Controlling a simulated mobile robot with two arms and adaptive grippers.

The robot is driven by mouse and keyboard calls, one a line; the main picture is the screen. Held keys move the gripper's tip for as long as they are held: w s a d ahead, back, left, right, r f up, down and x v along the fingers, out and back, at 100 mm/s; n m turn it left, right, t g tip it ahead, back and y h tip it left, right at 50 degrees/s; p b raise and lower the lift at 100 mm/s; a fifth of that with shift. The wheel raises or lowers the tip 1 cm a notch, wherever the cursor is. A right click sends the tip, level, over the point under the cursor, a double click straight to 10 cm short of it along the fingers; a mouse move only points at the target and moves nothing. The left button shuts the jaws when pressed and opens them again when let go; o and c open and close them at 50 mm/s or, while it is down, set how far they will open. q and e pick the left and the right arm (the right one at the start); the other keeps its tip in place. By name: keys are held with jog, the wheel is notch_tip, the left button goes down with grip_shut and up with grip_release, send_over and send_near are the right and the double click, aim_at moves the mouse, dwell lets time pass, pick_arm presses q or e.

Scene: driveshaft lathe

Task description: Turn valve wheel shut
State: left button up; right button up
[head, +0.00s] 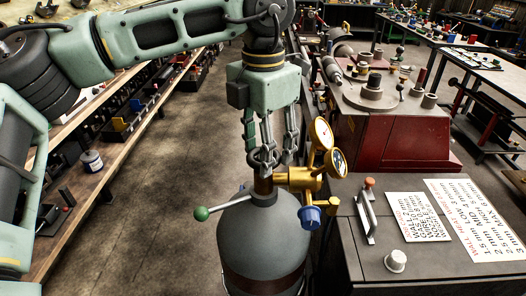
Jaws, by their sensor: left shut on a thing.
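A grey gas cylinder (262,248) stands upright at the bottom centre. On its top is a valve with a dark wheel (263,158), mostly covered by the gripper fingers. My left gripper (264,150) points straight down from above, with its fingertips closed around the valve wheel. A brass regulator (299,180) with two round gauges (322,133) and a blue knob (309,217) sticks out to the right of the valve. A lever with a green ball (201,214) sticks out to the left. My right gripper is not in view.
A grey cabinet top (375,268) with printed sheets (418,216), a handle and a white knob stands right of the cylinder. A red machine (392,138) is behind it. Wooden shelves (40,255) with parts line the left. Bare floor (150,200) lies between shelves and cylinder.

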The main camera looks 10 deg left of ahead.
pick_arm(q)
jog(key=m, duration=0.5)
jog(key=shift+m+b, duration=0.3)
jog(key=shift+m, duration=0.4)
jog(key=o, duration=1.1)
jog(key=shift+w+d, duration=0.1)
jog(key=shift+w, duration=0.05)
notch_tip(320, 180, up, 12)
